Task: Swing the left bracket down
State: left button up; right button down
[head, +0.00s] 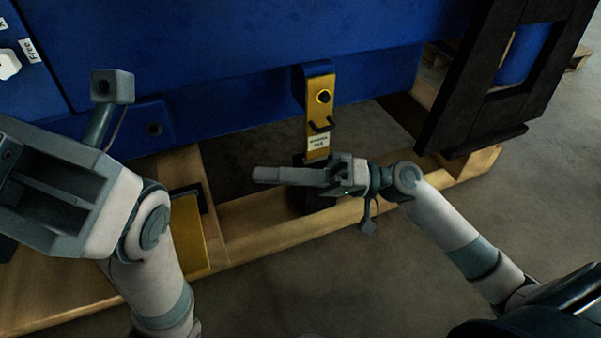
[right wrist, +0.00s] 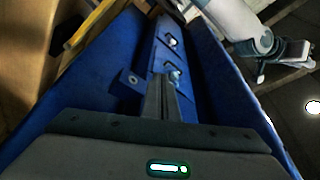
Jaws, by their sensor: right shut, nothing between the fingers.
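I cannot tell whether this is the left bracket. My right gripper (head: 262,175) is shut and empty, its fingers pointing left, low in front of the machine. In the right wrist view its closed fingers (right wrist: 163,95) point along a blue surface. My left gripper's grey body (head: 60,190) is at the left; its fingertips are not clearly visible.
The blue machine (head: 220,50) fills the back, above a wooden pallet frame (head: 290,232). A yellow plate (head: 192,235) lies low beside my left arm. A black frame (head: 465,85) stands at the right. Bare concrete floor (head: 530,195) is free at the right.

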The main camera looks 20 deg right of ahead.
jog(key=v, duration=0.4)
jog(key=shift+s+d+p, duration=0.1)
jog(key=shift+d+p, duration=0.2)
jog(key=shift+d, duration=0.05)
jog(key=shift+f, duration=0.1)
